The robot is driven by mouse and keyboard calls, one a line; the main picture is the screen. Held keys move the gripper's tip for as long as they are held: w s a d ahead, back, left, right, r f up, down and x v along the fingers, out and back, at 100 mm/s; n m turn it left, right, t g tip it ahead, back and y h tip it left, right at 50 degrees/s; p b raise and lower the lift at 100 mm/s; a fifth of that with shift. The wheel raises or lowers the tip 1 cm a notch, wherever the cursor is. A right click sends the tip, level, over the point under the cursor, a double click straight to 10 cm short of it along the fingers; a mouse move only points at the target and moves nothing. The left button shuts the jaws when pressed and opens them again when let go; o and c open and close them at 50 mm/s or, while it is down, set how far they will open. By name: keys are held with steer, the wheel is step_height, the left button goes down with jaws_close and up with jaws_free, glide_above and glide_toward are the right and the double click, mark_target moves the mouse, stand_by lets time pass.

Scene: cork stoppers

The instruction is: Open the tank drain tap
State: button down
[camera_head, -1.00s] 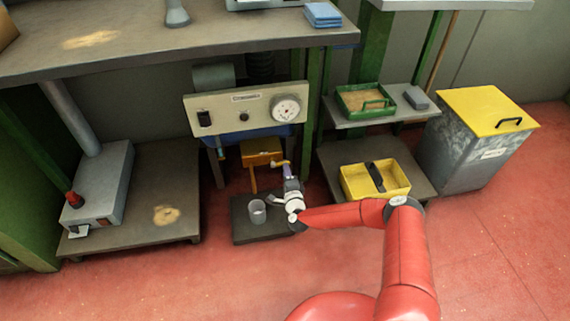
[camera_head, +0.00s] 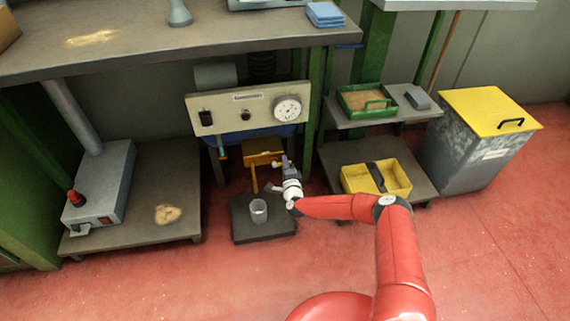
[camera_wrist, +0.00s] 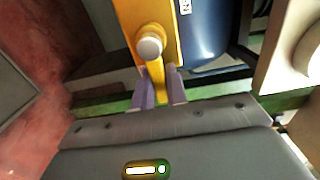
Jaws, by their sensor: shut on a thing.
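The tank's drain tap (camera_head: 276,163) shows small in the head view, by the yellow-orange panel (camera_head: 262,158) under the control box. In the wrist view its pale round knob end (camera_wrist: 150,46) stands in front of the yellow-orange body (camera_wrist: 150,14). My gripper (camera_wrist: 158,90) has its two purple fingers close together on a narrow yellow tap handle (camera_wrist: 156,74) just below the knob; most of the handle is hidden between them. My gripper also shows in the head view (camera_head: 284,161), at the tap. The blue tank (camera_wrist: 206,38) is beside the yellow body.
A clear beaker (camera_head: 258,210) stands on a dark low platform (camera_head: 264,230) below the tap. The control box with a gauge (camera_head: 246,112) is above. A yellow crate (camera_head: 404,182) stands on the low shelf to the right. Red floor in front is open.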

steer(key=shift+n, duration=0.3)
steer(key=n+b, duration=0.1)
steer(key=r+n+b, duration=0.1)
steer(key=n, duration=0.1)
steer(key=shift+a+r, duration=0.1)
steer(key=shift+a, duration=0.05)
steer(key=shift+s+a+r+n+b, duration=0.1)
steer(key=shift+r+n+b, duration=0.2)
steer(key=shift+n, duration=0.45)
steer(key=shift+a+r+n+b, duration=0.1)
steer(key=shift+n+b, duration=0.25)
steer(key=shift+n, duration=0.35)
steer(key=shift+s+a+r+n+b, duration=0.1)
steer(key=shift+r+n+b, duration=0.2)
steer(key=shift+n, duration=0.45)
steer(key=shift+f, duration=0.1)
steer(key=c, duration=1.4)
jaws_free()
steer(key=v, duration=0.7)
steer(key=shift+s, duration=0.35)
steer(key=shift+d, duration=0.15)
